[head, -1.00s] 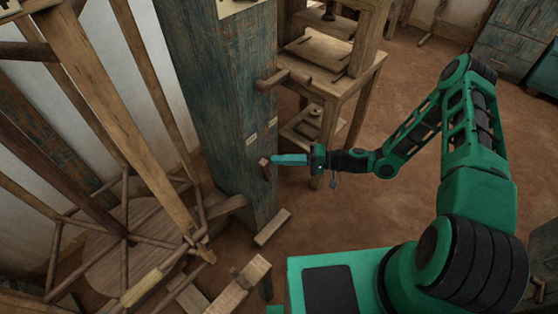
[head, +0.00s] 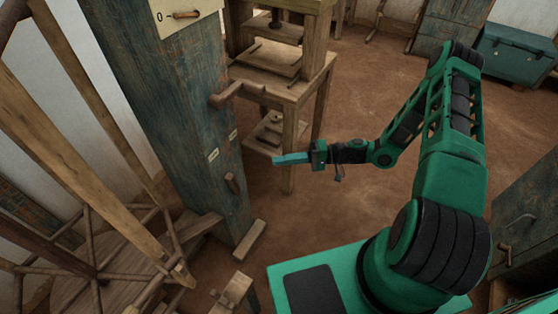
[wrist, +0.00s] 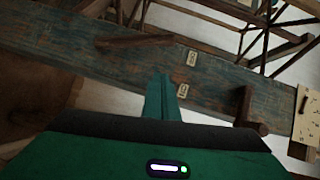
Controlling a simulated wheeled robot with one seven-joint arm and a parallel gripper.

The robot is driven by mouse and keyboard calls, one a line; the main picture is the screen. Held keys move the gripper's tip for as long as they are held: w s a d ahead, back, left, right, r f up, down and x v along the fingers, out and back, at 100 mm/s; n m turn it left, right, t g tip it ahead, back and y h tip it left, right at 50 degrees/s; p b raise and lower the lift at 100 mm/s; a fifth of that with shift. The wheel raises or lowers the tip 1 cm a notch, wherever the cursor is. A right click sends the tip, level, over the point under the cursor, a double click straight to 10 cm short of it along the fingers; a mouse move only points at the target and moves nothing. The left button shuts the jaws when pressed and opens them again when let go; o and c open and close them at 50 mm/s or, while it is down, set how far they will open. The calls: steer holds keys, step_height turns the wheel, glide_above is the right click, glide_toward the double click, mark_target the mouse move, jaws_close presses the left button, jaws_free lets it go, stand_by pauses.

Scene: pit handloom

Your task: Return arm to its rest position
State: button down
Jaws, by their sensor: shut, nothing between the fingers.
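My gripper (head: 276,160) is at the end of my green arm in the head view, pointing left toward a tall blue-green wooden post (head: 150,110). Its fingers are together and hold nothing. A gap shows between the fingertips and the post. In the wrist view my gripper (wrist: 162,78) appears as a narrow green shape in front of the post (wrist: 60,50), which lies slantwise across the picture.
A wooden stand with shelves (head: 290,95) is behind the gripper. A spoked wooden wheel frame (head: 95,250) is at the lower left. A teal chest (head: 515,55) and a cabinet (head: 525,220) are on the right. Brown floor (head: 370,90) is open between them.

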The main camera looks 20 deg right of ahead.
steer(key=shift+s, duration=0.1)
stand_by(0.3)
steer(key=s+d+r+g+h, duration=0.2)
steer(key=s+d+r+h, duration=0.35)
steer(key=d+r, duration=0.2)
steer(key=s+d+r+g+h, duration=0.3)
steer(key=s+d+r+h, duration=0.3)
steer(key=d, duration=0.3)
steer(key=s+d+r+m+t+h, duration=0.1)
steer(key=s+d+r+m+h, duration=0.1)
steer(key=s+r, duration=0.5)
steer(key=s+d+r+m+t+h, duration=0.1)
steer(key=s+d+r+m+h, duration=0.2)
steer(key=s+r, duration=0.5)
steer(key=shift+s+d+r+m, duration=0.2)
steer(key=shift+s+d+m, duration=0.3)
steer(key=shift+s+d, duration=0.6)
steer(key=shift+w+d, duration=0.15)
steer(key=shift+w+f, duration=0.25)
steer(key=shift+w, duration=0.35)
